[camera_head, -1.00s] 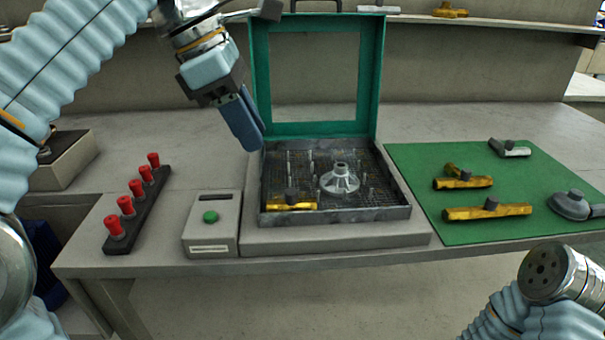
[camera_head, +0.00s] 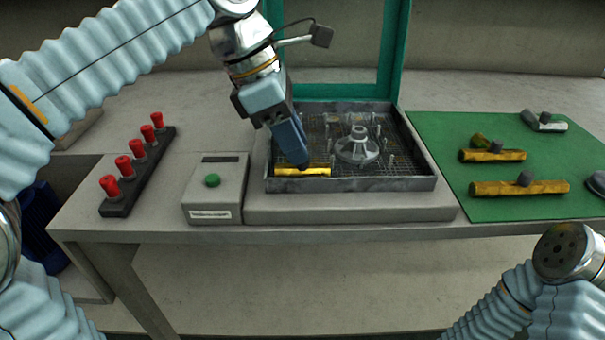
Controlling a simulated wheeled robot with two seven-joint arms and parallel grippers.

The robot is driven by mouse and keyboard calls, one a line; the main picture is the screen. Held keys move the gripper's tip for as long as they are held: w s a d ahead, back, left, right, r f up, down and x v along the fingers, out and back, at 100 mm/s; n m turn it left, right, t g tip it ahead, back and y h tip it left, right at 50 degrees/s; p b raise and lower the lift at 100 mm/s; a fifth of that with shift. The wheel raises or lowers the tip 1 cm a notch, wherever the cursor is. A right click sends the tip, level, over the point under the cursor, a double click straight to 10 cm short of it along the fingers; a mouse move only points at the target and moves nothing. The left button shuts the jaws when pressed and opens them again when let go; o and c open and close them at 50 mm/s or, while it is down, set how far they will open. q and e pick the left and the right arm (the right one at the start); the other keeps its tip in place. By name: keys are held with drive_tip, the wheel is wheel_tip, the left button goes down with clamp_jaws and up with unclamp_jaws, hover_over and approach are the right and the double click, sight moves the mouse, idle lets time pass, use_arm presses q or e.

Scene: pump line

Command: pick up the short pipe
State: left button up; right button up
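A short yellow pipe (camera_head: 318,172) lies at the front left inside the dark wire-mesh tray (camera_head: 410,184). My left gripper (camera_head: 303,165) points down at this pipe, with its blue fingertips over the pipe's middle. The fingers hide the dark knob on the pipe. From this side I cannot tell whether they are open or shut, or whether they touch the pipe. Two more yellow pipes, a shorter one (camera_head: 505,156) and a longer one (camera_head: 545,188), lie on the green mat (camera_head: 440,130) at the right. My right gripper is not in view; only part of my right arm shows.
A grey pump part (camera_head: 357,147) and several thin upright pins stand in the tray beside the pipe. The tray's green-framed lid (camera_head: 396,50) stands open behind. A box with a green button (camera_head: 212,181) and a rack of red-topped pieces (camera_head: 124,166) are at the left.

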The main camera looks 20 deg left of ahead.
use_arm(q)
drive_tip(key=shift+x, duration=0.85)
clamp_jaws()
drive_tip(key=shift+r, duration=0.15)
